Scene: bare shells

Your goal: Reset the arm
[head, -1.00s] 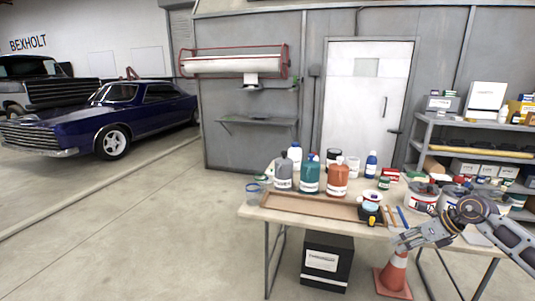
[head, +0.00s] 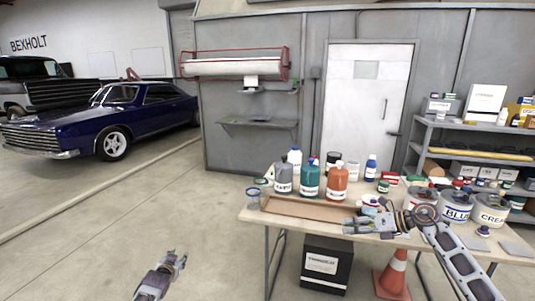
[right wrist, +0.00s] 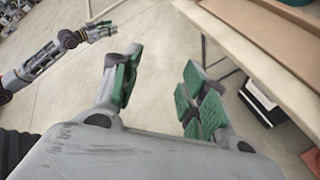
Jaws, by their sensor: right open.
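My right gripper (head: 347,225) is over the front edge of the work table (head: 290,228), just right of the shallow brown tray (head: 300,208). In the right wrist view its green-padded fingers (right wrist: 160,85) are spread apart with nothing between them, above the floor beside the table. My left gripper (head: 178,262) is low at the bottom of the head view, over bare floor left of the table. It also shows in the right wrist view (right wrist: 103,31). Its finger gap is too small to judge, and I see nothing held in it.
Grey, teal and orange jugs (head: 310,180) stand behind the tray. Paint cans (head: 456,207) stand at the table's right, close behind my right arm. A traffic cone (head: 393,275) and a black box (head: 327,265) are on the floor below. Floor at left is clear.

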